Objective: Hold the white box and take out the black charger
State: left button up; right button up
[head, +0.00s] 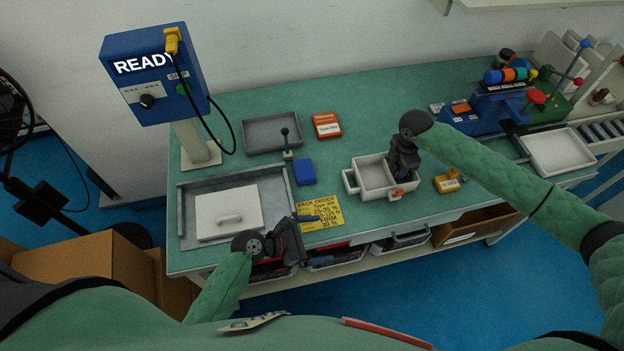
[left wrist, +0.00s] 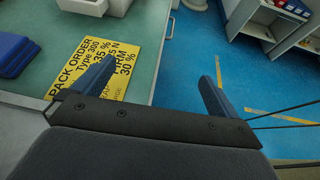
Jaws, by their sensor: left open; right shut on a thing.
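The white box (head: 372,174), an open two-part tray with a handle on its left side, stands on the green table right of centre. Part of it shows at the top edge of the left wrist view (left wrist: 85,5). My right gripper (head: 400,183) points down at the box's right end and is shut on the box there, covering part of that end. My left gripper (head: 310,240) is open and empty at the table's front edge, left of and nearer than the box; its spread fingers show in the left wrist view (left wrist: 155,78). I cannot make out a black charger; the right gripper may hide it.
A yellow order card (head: 321,212) lies beside my left gripper. A yellow item (head: 447,183) is right of the white box.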

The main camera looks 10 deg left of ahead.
pick_arm(q)
jog(key=g, duration=0.1)
send_near(345, 181)
jog(key=shift+s+a, duration=0.3)
jog(key=shift+a, duration=0.3)
jog(key=shift+w+d+f+h, duration=0.15)
jog(key=shift+w+d+h, duration=0.1)
jog(key=shift+d+h, duration=0.05)
jog(key=x, duration=1.1)
jog(key=shift+d+f, duration=0.1)
jog(key=c, duration=1.4)
jog(key=shift+o, duration=0.2)
